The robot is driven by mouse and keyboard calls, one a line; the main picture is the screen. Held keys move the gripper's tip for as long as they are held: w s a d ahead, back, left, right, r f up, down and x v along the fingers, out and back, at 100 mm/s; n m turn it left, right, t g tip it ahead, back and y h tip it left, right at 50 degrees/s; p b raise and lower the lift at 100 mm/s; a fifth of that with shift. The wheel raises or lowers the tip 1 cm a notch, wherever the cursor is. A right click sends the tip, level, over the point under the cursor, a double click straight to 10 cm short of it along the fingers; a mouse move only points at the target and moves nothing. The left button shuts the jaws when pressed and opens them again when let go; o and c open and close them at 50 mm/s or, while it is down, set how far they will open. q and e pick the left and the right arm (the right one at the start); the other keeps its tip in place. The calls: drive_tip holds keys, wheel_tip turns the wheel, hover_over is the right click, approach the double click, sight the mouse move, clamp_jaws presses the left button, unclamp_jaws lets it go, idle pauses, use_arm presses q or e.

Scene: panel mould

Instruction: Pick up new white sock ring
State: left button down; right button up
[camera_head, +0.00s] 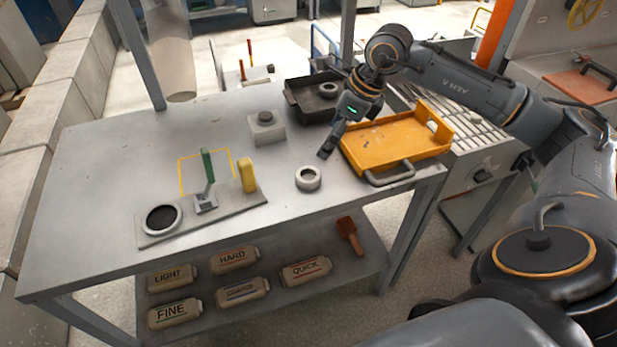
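A white ring (308,178) lies flat on the grey metal table (110,175), near its front edge and left of the yellow tray. Its open centre faces up. My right gripper (325,154) comes in from the right and points down over the table, just behind and slightly right of the ring. It appears apart from the ring, with nothing visible held. Its fingers show side-on, so their opening is unclear. My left gripper is out of view.
Right of the ring is a yellow tray (385,145) with a handle. Behind are a dark tray (305,103) holding a dark ring (328,90) and a grey block (266,130). A lever plate (185,228) sits left. Labelled containers lie on the lower shelf (345,275).

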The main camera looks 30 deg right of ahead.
drive_tip(key=p, duration=0.1)
hover_over(310, 175)
drive_tip(key=s+d, duration=0.1)
wheel_tip(310, 175, down, 7)
drive_tip(key=shift+f, duration=0.2)
drive_tip(key=x, duration=0.1)
drive_tip(key=p+x, duration=0.1)
drive_tip(key=x, duration=0.1)
drive_tip(key=p+x, duration=0.1)
drive_tip(key=shift+s+d+f, duration=0.2)
drive_tip(key=shift+s+f, duration=0.05)
drive_tip(key=shift+f, duration=0.25)
drive_tip(key=shift+w+f, duration=0.1)
drive_tip(key=shift+f, duration=0.2)
drive_tip(key=c, duration=1.3)
